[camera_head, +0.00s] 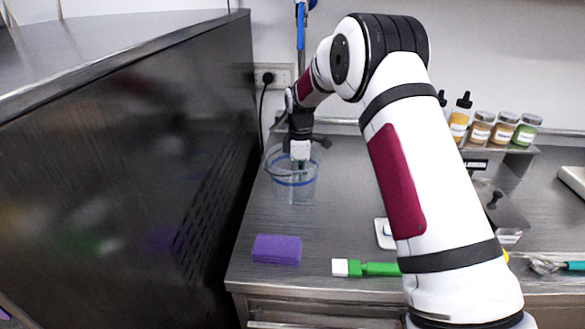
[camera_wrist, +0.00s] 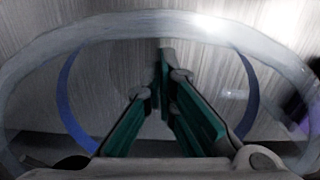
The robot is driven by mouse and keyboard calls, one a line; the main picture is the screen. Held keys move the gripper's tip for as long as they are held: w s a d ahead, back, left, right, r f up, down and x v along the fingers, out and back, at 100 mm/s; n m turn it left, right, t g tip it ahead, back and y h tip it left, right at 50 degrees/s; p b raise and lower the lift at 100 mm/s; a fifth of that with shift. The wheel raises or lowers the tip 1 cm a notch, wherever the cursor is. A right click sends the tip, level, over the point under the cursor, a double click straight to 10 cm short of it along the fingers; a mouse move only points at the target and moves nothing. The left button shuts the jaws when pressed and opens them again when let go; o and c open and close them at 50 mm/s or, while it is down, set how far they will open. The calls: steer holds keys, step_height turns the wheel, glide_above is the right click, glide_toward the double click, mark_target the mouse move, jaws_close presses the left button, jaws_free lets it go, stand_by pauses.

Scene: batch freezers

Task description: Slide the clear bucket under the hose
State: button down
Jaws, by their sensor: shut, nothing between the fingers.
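The clear bucket (camera_head: 277,172) stands on the steel counter by the dark panel, with a blue band low on its wall. Its pale rim (camera_wrist: 150,24) and part of the blue band (camera_wrist: 70,95) show in the wrist view. My gripper (camera_head: 299,172) points down into the bucket from above. In the wrist view my gripper (camera_wrist: 163,60) has its green fingers brought together at the tips, with nothing between them, inside the rim. Whether the fingers touch the bucket's wall or floor I cannot tell. A blue hose (camera_head: 301,28) hangs at the wall behind the bucket; its lower end is hidden behind my arm.
A large dark steel cabinet (camera_head: 130,150) rises close on the left. A purple sponge (camera_head: 277,249) and a green-handled brush (camera_head: 365,268) lie near the counter's front edge. Several jars (camera_head: 503,130) stand on a raised shelf at right. Counter between bucket and sponge is clear.

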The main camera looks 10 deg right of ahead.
steer(key=shift+s+d, duration=0.25)
steer(key=shift+d, duration=0.5)
steer(key=d, duration=0.2)
steer(key=s+d, duration=0.1)
steer(key=d, duration=0.4)
steer(key=shift+s, duration=0.4)
steer(key=shift+d, duration=0.1)
